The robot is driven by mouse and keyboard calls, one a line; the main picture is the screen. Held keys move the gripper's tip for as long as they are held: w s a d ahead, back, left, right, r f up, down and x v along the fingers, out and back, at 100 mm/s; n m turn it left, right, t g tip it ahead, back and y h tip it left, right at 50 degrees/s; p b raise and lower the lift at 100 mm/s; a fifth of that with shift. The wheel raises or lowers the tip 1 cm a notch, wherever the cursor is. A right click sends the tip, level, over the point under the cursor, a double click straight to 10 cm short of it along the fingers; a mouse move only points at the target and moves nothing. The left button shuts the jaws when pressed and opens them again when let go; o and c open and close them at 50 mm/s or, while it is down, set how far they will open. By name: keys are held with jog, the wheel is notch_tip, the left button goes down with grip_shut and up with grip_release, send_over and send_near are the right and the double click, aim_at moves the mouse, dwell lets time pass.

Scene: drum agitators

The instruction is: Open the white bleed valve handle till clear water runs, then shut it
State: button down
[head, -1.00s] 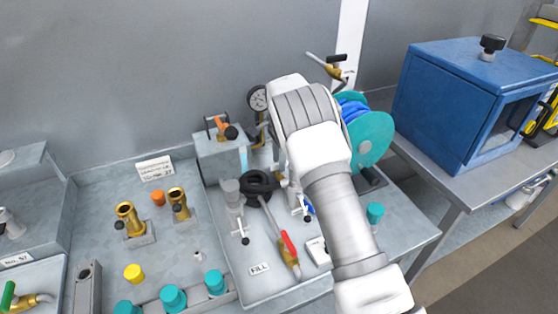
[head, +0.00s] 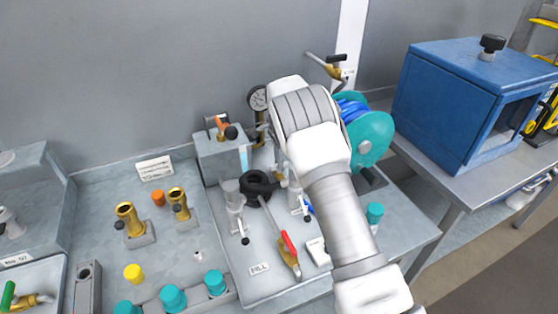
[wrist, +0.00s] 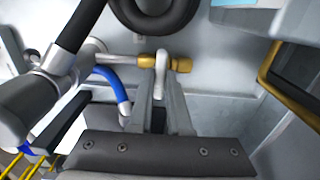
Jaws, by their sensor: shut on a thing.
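The white bleed valve handle (wrist: 160,72) shows in the wrist view as a small rounded lever on a brass fitting (wrist: 147,60) at the end of a pale pipe. My gripper (wrist: 161,92) is shut on this handle, with one finger on each side of it. In the head view my arm covers the gripper and the white handle. I see no running water in either view; the valve's outlet cannot be made out.
A red-handled brass valve (head: 288,252) is in front. A teal hose reel (head: 372,138) stands right, and a pressure gauge (head: 258,98) behind.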

jog(key=shift+n, duration=0.3)
jog(key=n, duration=0.3)
jog(key=shift+n, duration=0.3)
jog(key=n, duration=0.4)
jog(key=shift+n+b, duration=0.3)
jog(key=shift+b, duration=0.1)
jog(key=n, duration=0.4)
jog(key=shift+n, duration=1.9)
jog(key=c, duration=0.9)
grip_release()
jog(key=shift+o, duration=0.2)
